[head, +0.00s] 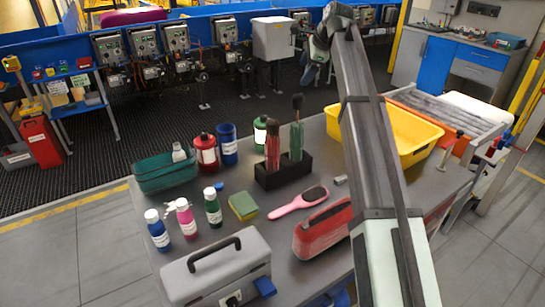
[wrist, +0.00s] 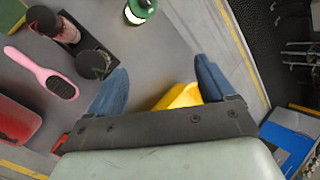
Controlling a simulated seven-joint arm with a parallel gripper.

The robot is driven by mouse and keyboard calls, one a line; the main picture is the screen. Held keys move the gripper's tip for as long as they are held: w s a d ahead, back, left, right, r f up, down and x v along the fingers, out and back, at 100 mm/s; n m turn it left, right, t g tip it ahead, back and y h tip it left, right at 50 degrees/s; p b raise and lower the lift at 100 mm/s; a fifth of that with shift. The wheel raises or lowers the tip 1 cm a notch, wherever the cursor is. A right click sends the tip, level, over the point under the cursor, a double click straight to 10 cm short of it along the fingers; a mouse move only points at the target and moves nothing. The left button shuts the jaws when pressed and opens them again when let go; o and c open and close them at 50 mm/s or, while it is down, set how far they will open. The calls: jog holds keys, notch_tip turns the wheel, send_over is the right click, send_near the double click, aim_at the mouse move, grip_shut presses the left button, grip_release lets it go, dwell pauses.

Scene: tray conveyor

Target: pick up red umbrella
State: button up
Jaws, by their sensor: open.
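The red umbrella (head: 272,148) stands upright, dark handle up, in a black holder (head: 283,178) on the grey table. A green umbrella (head: 297,142) stands beside it in the same holder. In the wrist view the red umbrella (wrist: 66,33) is at the upper left, seen from above, with the green umbrella (wrist: 92,63) nearer my fingers. My gripper (wrist: 160,85) is open, with nothing between its blue fingers. It is off to one side of the holder and apart from both umbrellas. In the head view my gripper (head: 311,72) hangs beyond the table's far edge.
A pink hairbrush (head: 299,202), sponge (head: 243,206), red toaster (head: 322,230) and grey toolbox (head: 215,270) lie in front. Red (head: 206,153), blue (head: 228,145) and green (head: 260,131) containers stand behind and left of the holder. A yellow bin (head: 412,137) is right.

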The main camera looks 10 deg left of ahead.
jog(key=s+a+f+m+g+h, duration=0.1)
jog(key=s+a, duration=0.1)
jog(key=s, duration=0.2)
jog(key=s+a+f+m+g+h, duration=0.1)
jog(key=s+a, duration=0.1)
jog(key=s, duration=0.3)
jog(key=s+a+f+m+g+h, duration=0.1)
jog(key=s+a+g, duration=0.1)
jog(key=s, duration=0.3)
jog(key=shift+s+a+f+h, duration=0.15)
jog(key=shift+a+f+h, duration=0.05)
jog(key=shift+f+h, duration=0.1)
jog(key=shift+s+f, duration=0.1)
jog(key=shift+f, duration=0.1)
send_over(271, 133)
jog(key=w, duration=0.2)
jog(key=f, duration=0.7)
jog(key=shift+s+d, duration=0.25)
jog(key=shift+d, duration=0.15)
jog(key=shift+w+a+f, duration=0.1)
jog(key=shift+a+f, duration=0.1)
jog(key=shift+f, duration=0.85)
jog(key=shift+w+a+f, duration=0.1)
jog(key=shift+a+f, duration=0.05)
jog(key=shift+f, duration=0.9)
jog(key=shift+w+a+f, duration=0.1)
jog(key=shift+a+f, duration=0.1)
jog(key=shift+f, duration=0.85)
grip_shut()
